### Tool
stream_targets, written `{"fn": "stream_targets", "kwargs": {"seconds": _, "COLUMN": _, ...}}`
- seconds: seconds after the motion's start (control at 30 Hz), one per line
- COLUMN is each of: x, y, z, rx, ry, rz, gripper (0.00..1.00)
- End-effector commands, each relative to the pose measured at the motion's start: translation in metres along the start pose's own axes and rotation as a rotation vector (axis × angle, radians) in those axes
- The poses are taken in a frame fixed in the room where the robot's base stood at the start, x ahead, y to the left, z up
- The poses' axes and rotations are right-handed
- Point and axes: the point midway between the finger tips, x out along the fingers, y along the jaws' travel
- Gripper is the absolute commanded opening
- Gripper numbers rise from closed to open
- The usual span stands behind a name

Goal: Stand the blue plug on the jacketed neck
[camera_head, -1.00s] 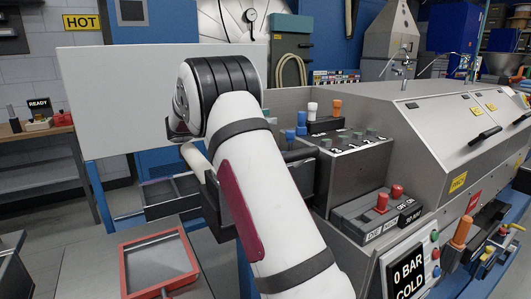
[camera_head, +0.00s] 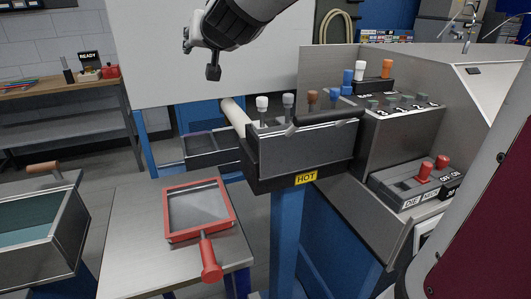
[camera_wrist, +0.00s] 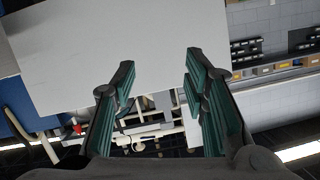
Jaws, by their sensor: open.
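In the head view, one blue plug (camera_head: 347,77) stands upright at the back of the grey stepped console, beside a white plug. Another blue top (camera_head: 335,93) shows lower, at the right end of a row on the dark box marked HOT (camera_head: 300,150); I cannot tell whether it is a separate plug. I cannot pick out the jacketed neck with certainty. My gripper (camera_head: 200,57) is up at the top, left of and above the plugs, apart from them. In the wrist view my gripper (camera_wrist: 160,68) is open, with nothing between its green-padded fingers.
White and brown plugs (camera_head: 288,100) stand in the HOT box's row. A pale roller (camera_head: 235,115) sticks out behind it. A red-framed tray (camera_head: 200,210) lies on a table at left. A large white board (camera_head: 150,60) stands behind my gripper.

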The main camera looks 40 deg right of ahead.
Motion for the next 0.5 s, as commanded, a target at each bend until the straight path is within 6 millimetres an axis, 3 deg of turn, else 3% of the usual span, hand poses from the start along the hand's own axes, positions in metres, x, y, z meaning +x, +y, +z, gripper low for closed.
{"fn": "stream_targets", "kwargs": {"seconds": 0.1, "x": -0.064, "y": -0.026, "z": 0.069, "rx": -0.068, "ry": -0.228, "rz": -0.122, "gripper": 0.4}}
{"fn": "stream_targets", "kwargs": {"seconds": 0.2, "x": -0.123, "y": -0.027, "z": 0.135, "rx": -0.132, "ry": -0.442, "rz": -0.169, "gripper": 0.4}}
{"fn": "stream_targets", "kwargs": {"seconds": 0.3, "x": -0.183, "y": -0.011, "z": 0.197, "rx": -0.196, "ry": -0.649, "rz": -0.159, "gripper": 0.4}}
{"fn": "stream_targets", "kwargs": {"seconds": 0.4, "x": -0.234, "y": 0.015, "z": 0.245, "rx": -0.25, "ry": -0.819, "rz": -0.112, "gripper": 0.4}}
{"fn": "stream_targets", "kwargs": {"seconds": 0.5, "x": -0.272, "y": 0.038, "z": 0.276, "rx": -0.286, "ry": -0.938, "rz": -0.055, "gripper": 0.4}}
